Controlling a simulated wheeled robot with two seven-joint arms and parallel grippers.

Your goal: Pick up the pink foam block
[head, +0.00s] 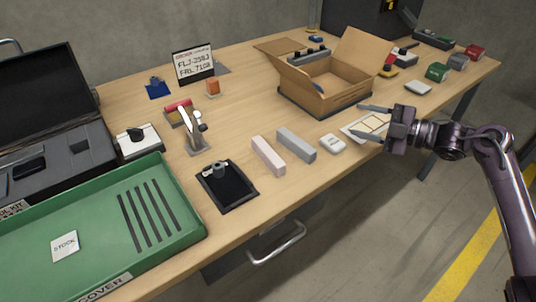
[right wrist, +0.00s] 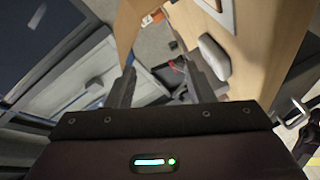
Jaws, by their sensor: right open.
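The pink foam block (head: 268,155) is a pale pink bar lying on the wooden table, near its front edge. A similar grey block (head: 296,145) lies just to its right, with a narrow gap between them. My right gripper (head: 366,123) is open and empty, in front of the cardboard box and to the right of both blocks. Its two fingers also show in the right wrist view (right wrist: 163,88), with nothing between them. The pink block does not show in the right wrist view. My left gripper is not in view.
A white rounded item (head: 333,143) and a pale card (head: 362,127) lie between the grey block and my right gripper. An open cardboard box (head: 322,96) stands behind. A black tray (head: 227,186) and a green tray (head: 150,255) are left of the blocks.

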